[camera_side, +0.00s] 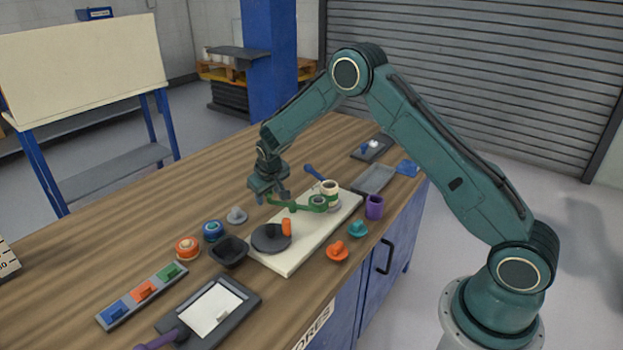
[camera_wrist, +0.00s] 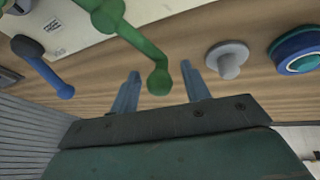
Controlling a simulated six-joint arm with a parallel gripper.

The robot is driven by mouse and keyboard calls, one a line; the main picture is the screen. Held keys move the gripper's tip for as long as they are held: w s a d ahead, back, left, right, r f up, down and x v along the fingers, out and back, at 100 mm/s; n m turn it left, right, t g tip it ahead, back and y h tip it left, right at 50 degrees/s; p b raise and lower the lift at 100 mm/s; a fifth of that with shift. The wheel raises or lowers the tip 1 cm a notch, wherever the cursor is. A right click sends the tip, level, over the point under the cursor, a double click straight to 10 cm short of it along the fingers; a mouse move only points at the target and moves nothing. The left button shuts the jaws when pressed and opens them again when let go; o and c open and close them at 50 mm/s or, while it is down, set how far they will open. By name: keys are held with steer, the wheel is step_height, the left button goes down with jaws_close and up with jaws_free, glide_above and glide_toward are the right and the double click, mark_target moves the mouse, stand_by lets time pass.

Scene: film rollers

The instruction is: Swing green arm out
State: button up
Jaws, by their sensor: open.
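The green arm (camera_side: 292,205) reaches left from a round green hub on the cream board (camera_side: 335,217). In the wrist view the green arm (camera_wrist: 134,38) ends in a round knob (camera_wrist: 158,82). My gripper (camera_side: 272,200) is at the free end of the green arm. In the wrist view my open gripper (camera_wrist: 160,78) has one finger on each side of the knob, with visible gaps. The blue arm (camera_side: 314,172) lies behind the green one on the board; it also shows in the wrist view (camera_wrist: 45,68).
A grey knob (camera_side: 236,215) and a blue roller (camera_side: 213,231) lie left of my gripper. A dark disc (camera_side: 268,239) with an orange peg (camera_side: 287,227) is on the board's near part. A purple cup (camera_side: 374,207) stands right of the board.

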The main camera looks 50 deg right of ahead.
jaws_close()
steer(key=shift+w+d+m, duration=0.1)
steer(key=shift+d+m, duration=0.1)
steer(key=shift+m, duration=0.2)
steer(key=shift+w+d+m+g+h, duration=0.1)
steer(key=shift+d+m+g+h, duration=0.2)
steer(key=shift+d+m, duration=0.4)
steer(key=shift+w+d+m+g+h, duration=0.1)
steer(key=shift+d+m+g+h, duration=0.25)
steer(key=shift+m, duration=0.65)
steer(key=shift+s+d+m+g+h, duration=0.15)
steer(key=shift+d+m+g, duration=0.15)
steer(key=shift+d+m, duration=0.35)
steer(key=shift+s+d+m+g+h, duration=0.1)
steer(key=shift+d+m+g, duration=0.2)
steer(key=shift+m, duration=0.55)
steer(key=shift+s+d+m+g, duration=0.15)
steer(key=shift+d+m+g, duration=0.3)
steer(key=shift+m, duration=0.35)
steer(key=shift+s+d, duration=0.1)
steer(key=shift+d, duration=0.1)
